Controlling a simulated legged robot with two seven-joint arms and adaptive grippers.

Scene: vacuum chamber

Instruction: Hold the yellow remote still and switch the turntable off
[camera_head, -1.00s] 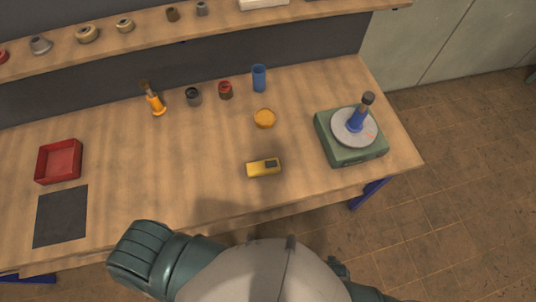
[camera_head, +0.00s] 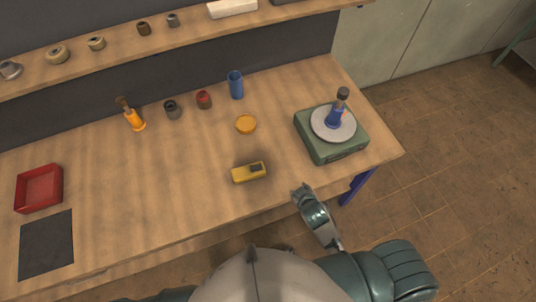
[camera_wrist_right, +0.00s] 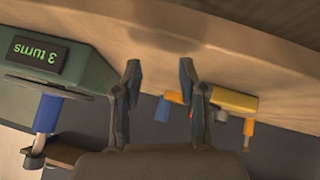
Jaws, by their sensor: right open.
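The yellow remote (camera_head: 248,173) lies flat near the front of the workbench, with a dark patch at its right end. It also shows in the right wrist view (camera_wrist_right: 235,102). The turntable (camera_head: 335,149) is a green box with a pale round plate, at the bench's right end. A blue object with a dark top (camera_head: 335,114) stands on the plate. In the right wrist view the turntable's display (camera_wrist_right: 39,56) reads "3 turns", upside down. My right gripper (camera_head: 302,191) is at the bench's front edge, between remote and turntable, touching neither. Its fingers (camera_wrist_right: 160,82) are apart and empty. My left gripper is out of view.
A red tray (camera_head: 39,190) and dark mat (camera_head: 46,245) are at left. Bench between mat and remote is clear.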

